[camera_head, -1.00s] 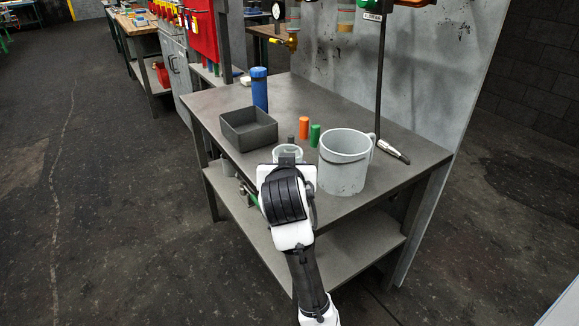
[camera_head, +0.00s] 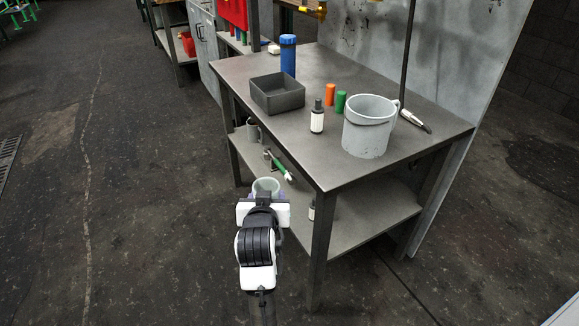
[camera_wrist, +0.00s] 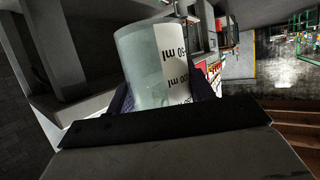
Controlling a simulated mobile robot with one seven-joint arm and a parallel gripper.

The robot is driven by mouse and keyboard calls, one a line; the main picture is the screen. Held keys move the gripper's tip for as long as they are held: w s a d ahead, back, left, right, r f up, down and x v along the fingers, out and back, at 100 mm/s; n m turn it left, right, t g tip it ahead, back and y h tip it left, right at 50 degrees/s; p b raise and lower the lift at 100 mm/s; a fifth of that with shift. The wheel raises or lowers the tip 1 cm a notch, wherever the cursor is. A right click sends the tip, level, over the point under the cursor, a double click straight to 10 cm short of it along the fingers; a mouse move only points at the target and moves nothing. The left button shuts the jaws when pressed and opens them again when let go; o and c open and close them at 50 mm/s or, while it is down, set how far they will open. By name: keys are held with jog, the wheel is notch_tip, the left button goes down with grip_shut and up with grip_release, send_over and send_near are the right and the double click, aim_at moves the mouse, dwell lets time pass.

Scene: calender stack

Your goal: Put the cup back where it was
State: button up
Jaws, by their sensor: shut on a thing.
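The cup (camera_head: 266,186) is a pale, translucent measuring cup. In the wrist view the cup (camera_wrist: 152,68) fills the middle and shows "50 ml" markings on a white strip. My gripper (camera_head: 264,196) is shut on it. In the head view my gripper holds it off the table, at the left front of the grey workbench (camera_head: 232,70), lower than the tabletop and near the lower shelf (camera_head: 345,212). The cup's lower part is hidden behind my gripper.
The tabletop holds a grey open box (camera_head: 277,102), a blue cylinder (camera_head: 288,56), a dark bottle with white label (camera_head: 317,120), orange (camera_head: 330,94) and green (camera_head: 340,102) cylinders and a large grey mug (camera_head: 367,135). The shelf holds a green-handled tool (camera_head: 281,168) and small containers.

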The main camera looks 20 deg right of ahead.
jog(key=a+f, duration=0.9)
jog(key=f, duration=0.4)
jog(key=w+a+f+n+y, duration=0.1)
jog(key=a+f, duration=0.8)
jog(key=f, duration=0.3)
jog(key=shift+w+f+n+t+y, duration=0.2)
jog(key=shift+f+n+t+y, duration=0.1)
jog(key=shift+f, duration=0.1)
jog(key=shift+r, duration=0.1)
